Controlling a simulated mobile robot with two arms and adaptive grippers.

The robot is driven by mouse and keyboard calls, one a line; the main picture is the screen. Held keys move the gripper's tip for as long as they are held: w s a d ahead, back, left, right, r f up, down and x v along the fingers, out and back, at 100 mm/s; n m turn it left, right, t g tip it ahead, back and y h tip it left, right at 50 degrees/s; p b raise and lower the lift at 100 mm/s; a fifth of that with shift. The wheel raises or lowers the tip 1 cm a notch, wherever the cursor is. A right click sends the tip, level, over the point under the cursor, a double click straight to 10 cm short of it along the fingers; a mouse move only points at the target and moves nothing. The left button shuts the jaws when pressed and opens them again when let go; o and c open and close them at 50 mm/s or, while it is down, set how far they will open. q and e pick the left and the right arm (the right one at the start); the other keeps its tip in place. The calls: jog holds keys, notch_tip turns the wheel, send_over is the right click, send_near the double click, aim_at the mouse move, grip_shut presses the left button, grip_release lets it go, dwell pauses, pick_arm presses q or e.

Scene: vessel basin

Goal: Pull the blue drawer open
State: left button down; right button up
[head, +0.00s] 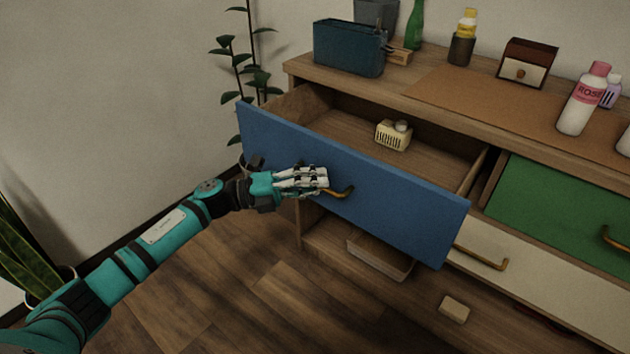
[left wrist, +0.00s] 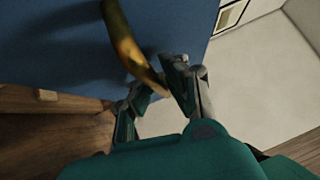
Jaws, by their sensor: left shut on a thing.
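The blue drawer (head: 390,205) stands pulled out from the wooden dresser, so its inside shows. A small cream radio-like object (head: 393,135) lies in it. My left gripper (head: 325,183) is at the drawer's front, shut on its brass handle (head: 343,193). In the left wrist view the handle (left wrist: 128,45) runs down from the blue front (left wrist: 60,50) to between the fingers (left wrist: 155,88). The fingers hide part of the handle in the head view. My right gripper is in neither view.
A green drawer (head: 565,213) and a cream drawer (head: 540,285) are shut at the right. A blue box (head: 348,48), bottles and a small wooden box (head: 526,62) stand on the dresser top. A plant (head: 246,70) stands left of the dresser. The floor in front is mostly clear.

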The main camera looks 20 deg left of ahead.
pick_arm(q)
jog(key=shift+s+a+f, duration=0.1)
jog(key=shift+s+f, duration=0.15)
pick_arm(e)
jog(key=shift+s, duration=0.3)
pick_arm(q)
jog(key=c, duration=1.4)
grip_release()
jog(key=shift+w, duration=0.1)
jog(key=shift+r, duration=0.1)
jog(key=v, duration=1.2)
jog(key=shift+r, duration=0.1)
